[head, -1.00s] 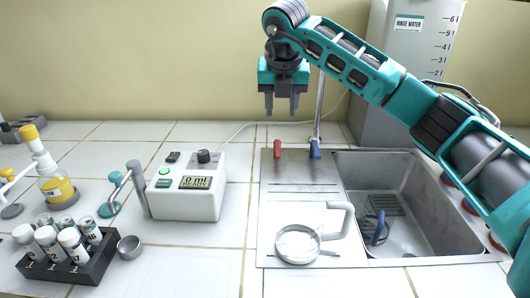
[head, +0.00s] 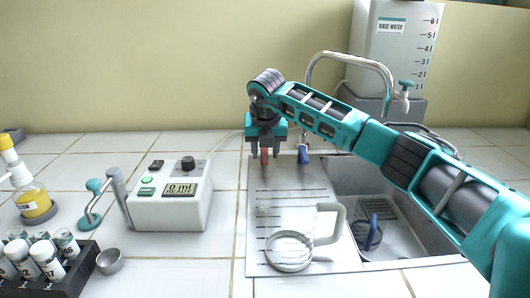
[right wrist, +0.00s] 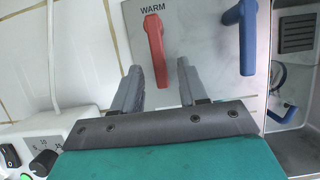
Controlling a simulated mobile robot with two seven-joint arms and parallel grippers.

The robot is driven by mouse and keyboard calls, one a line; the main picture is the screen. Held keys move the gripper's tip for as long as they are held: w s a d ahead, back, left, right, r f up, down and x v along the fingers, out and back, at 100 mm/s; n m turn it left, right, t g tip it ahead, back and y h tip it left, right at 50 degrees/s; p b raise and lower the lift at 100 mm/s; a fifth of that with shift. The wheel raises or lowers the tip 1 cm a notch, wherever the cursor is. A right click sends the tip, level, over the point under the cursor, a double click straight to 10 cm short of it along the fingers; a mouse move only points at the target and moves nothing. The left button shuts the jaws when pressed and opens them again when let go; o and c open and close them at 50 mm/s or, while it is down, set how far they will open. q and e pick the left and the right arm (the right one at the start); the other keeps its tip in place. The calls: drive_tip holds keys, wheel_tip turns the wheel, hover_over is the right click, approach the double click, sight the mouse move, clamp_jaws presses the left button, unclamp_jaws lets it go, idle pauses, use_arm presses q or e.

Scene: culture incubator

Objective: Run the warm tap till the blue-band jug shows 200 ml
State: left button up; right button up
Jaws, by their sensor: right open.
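The red tap lever (head: 264,155), marked WARM, also shows in the right wrist view (right wrist: 157,52). My right gripper (head: 265,152) is open above it; in the right wrist view its fingertips (right wrist: 158,80) lie on either side of the lever's lower end, with no clear contact. The curved tap spout (head: 352,57) reaches over the sink. A jug with a blue handle (head: 371,231) stands in the sink, its band and level too small to read. A clear jug with a pale handle (head: 290,250) stands on the drainboard. My left gripper is out of view.
A blue lever (head: 303,154) stands right of the red one. A white control box (head: 170,205) reads 0 ml READY. The rinse water tank (head: 395,45) is behind the sink (head: 400,245). A vial rack (head: 75,270) and small metal cup (head: 110,262) are at left.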

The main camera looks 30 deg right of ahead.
drive_tip(key=shift+w+f, duration=0.15)
drive_tip(key=shift+f, duration=0.2)
clamp_jaws()
idle(0.5)
